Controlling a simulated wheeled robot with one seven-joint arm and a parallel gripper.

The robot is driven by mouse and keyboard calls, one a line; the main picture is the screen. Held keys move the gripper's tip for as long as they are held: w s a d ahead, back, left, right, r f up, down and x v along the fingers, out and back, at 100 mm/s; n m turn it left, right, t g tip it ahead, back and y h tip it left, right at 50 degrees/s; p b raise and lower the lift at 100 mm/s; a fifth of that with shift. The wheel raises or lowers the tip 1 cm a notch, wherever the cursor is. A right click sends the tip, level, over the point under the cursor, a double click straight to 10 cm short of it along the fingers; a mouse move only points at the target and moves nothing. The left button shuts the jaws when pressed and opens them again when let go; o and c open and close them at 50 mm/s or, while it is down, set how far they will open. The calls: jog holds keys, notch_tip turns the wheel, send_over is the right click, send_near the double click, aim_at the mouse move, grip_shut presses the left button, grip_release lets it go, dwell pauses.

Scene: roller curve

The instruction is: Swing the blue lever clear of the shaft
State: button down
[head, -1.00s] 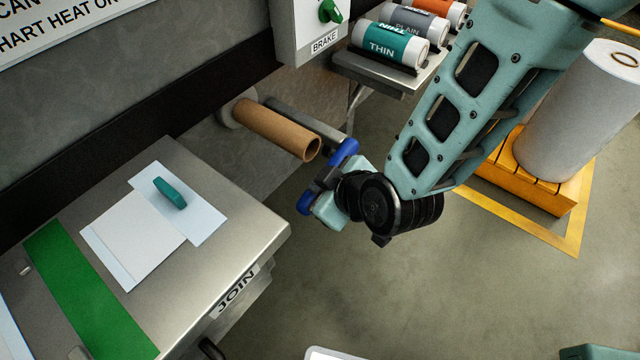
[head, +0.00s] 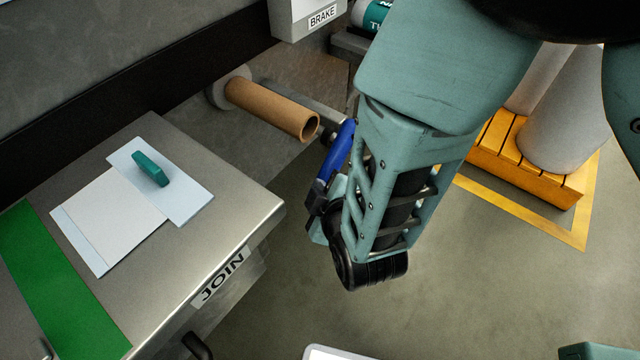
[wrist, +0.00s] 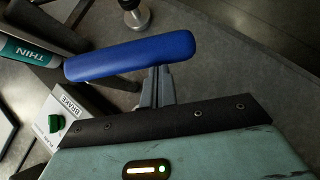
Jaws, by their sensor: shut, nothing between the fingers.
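The blue lever handle (head: 340,150) stands close beyond the open end of the brown cardboard core (head: 275,108), which sits on the shaft by the wall. The shaft inside the core is hidden. In the wrist view the lever (wrist: 130,56) lies crosswise just past my gripper (wrist: 157,88). The gripper's fingers are shut together with nothing between them, and their tips are at or behind the lever's side. I cannot tell whether they touch it. In the head view my gripper (head: 320,200) is dark and partly hidden by my arm at the lever's lower end.
A yellow pallet (head: 530,165) with white rolls stands right. Open floor lies in front.

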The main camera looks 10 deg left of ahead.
jog(key=shift+w+d+f+n+t+b, duration=0.1)
jog(key=shift+w+f+n+t+b, duration=0.2)
jog(key=shift+f, duration=0.2)
jog(key=shift+w+d+f+n+t+b, duration=0.1)
jog(key=shift+w+f+t+b, duration=0.1)
jog(key=shift+f+t, duration=0.25)
